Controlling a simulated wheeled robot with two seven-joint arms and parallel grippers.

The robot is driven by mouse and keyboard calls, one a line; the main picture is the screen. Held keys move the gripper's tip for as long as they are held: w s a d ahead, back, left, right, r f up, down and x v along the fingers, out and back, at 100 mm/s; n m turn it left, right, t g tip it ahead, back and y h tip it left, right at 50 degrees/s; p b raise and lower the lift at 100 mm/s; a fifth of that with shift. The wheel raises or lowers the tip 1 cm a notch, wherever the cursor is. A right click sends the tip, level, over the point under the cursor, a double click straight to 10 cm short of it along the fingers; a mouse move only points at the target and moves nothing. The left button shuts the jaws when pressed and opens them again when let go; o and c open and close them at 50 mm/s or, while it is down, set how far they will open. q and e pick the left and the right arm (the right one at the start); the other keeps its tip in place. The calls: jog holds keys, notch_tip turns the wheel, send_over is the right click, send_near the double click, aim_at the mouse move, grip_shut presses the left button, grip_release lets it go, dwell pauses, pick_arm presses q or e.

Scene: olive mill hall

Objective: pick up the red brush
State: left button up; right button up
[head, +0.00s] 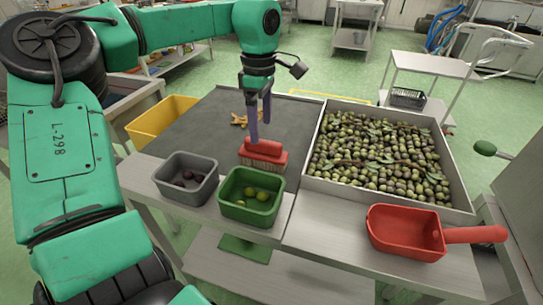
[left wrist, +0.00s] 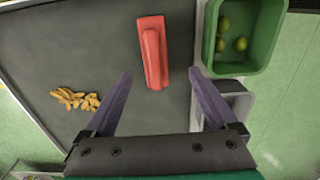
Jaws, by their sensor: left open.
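The red brush (head: 262,152) lies on the dark mat near the table's front edge, bristles down, just behind the green bin. It also shows in the left wrist view (left wrist: 153,52), lying lengthwise away from the gripper. My left gripper (head: 259,140) hangs pointing down over the mat, close to the brush in the head view. In the left wrist view its two purple fingers (left wrist: 160,73) are spread apart with nothing between them. The brush lies ahead of the fingers there, within the width of the gap. My right gripper is not in view.
A green bin (head: 232,208) with several olives and a grey bin (head: 163,188) with dark olives stand in front. A large olive tray (head: 460,198) and a red scoop (head: 393,232) are to the right. Yellowish leaves (left wrist: 75,99) lie on the dark mat (head: 190,135).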

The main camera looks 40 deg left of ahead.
aim_at(263, 153)
pick_arm(q)
notch_tip(263, 153, down, 4)
jog(key=shift+s+d+f, duration=0.1)
jog(key=f, duration=0.3)
jog(key=w+f, duration=0.1)
jog(key=f, duration=0.1)
jog(key=shift+a+f, duration=0.15)
jog(key=shift+a, duration=0.1)
jog(key=shift+w+f, duration=0.1)
jog(key=shift+f, duration=0.3)
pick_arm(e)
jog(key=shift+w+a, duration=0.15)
pick_arm(q)
jog(key=c, duration=0.4)
jog(key=shift+r, duration=0.1)
grip_shut()
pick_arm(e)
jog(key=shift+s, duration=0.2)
